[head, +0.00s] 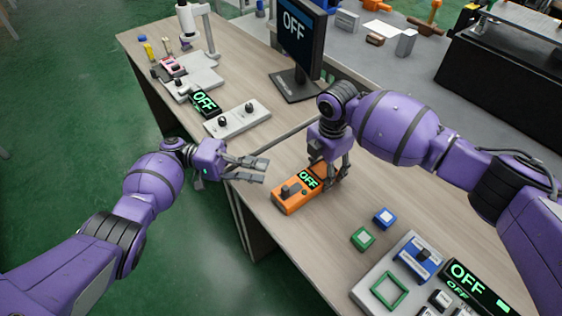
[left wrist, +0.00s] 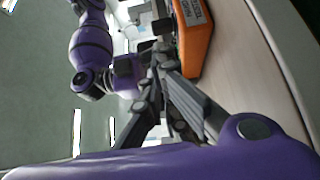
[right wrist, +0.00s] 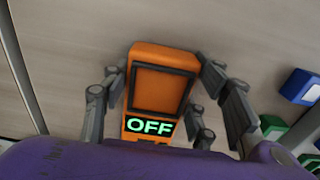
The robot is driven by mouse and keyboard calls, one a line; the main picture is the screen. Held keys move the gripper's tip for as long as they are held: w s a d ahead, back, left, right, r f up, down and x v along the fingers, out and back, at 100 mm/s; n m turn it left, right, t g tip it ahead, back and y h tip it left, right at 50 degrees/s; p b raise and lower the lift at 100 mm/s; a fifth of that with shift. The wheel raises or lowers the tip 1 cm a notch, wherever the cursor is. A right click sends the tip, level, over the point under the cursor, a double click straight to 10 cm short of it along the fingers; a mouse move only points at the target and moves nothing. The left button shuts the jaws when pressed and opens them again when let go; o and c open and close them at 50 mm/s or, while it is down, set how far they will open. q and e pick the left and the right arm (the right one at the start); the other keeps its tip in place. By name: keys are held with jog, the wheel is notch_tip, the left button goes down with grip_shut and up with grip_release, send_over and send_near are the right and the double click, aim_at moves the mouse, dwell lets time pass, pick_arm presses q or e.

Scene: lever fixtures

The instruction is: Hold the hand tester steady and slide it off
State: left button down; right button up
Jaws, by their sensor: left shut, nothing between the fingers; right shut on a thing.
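The orange hand tester (head: 296,200) lies on the wooden bench, with a lit green OFF display (head: 308,179) and a dark slider knob (head: 290,190) on its near end. My right gripper (head: 329,180) is shut on the tester's far part. In the right wrist view its fingers stand on both sides of the orange body (right wrist: 160,92), below which OFF shows. My left gripper (head: 262,170) is shut and empty, just left of the tester and apart from it. In the left wrist view its fingers (left wrist: 158,62) point toward the tester's orange side (left wrist: 195,58).
A grey two-knob box (head: 237,119) and a monitor (head: 297,45) reading OFF stand farther back. Green (head: 363,239) and blue (head: 385,217) blocks and a grey switch panel (head: 375,292) lie nearer on the right. The bench's left edge runs under my left gripper.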

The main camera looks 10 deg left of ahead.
pick_arm(q)
jog(key=shift+w+a, duration=0.15)
jog(key=shift+a, duration=0.8)
jog(key=shift+w+a, duration=0.1)
jog(key=shift+a, duration=0.85)
pick_arm(e)
jog(key=shift+s+a+f, duration=0.1)
jog(key=o, duration=1.4)
jog(key=shift+c, duration=0.2)
